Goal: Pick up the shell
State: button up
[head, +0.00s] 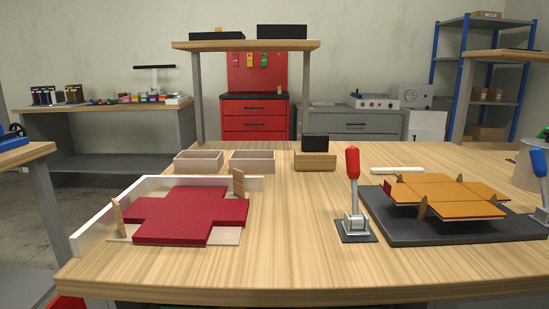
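No piece is plainly marked as the shell. A dark red cross-shaped flat piece (190,214) lies at the left front of the table, on a light board. An orange-brown panelled piece (432,191) with flaps spread out lies at the right, raised over a dark base plate (405,234). I cannot tell which of these is the shell. My gripper is not in view.
A white low fence (92,234) and wooden posts (239,182) border the red piece. A red-handled lever clamp (353,190) and a blue-handled one (539,165) flank the dark plate. Two open trays (199,162) stand behind. The table's middle (290,225) is clear.

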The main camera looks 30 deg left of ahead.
aim_at(187, 161)
jog(key=z, duration=2.05)
jog(key=k, duration=2.95)
jog(key=u, duration=2.65)
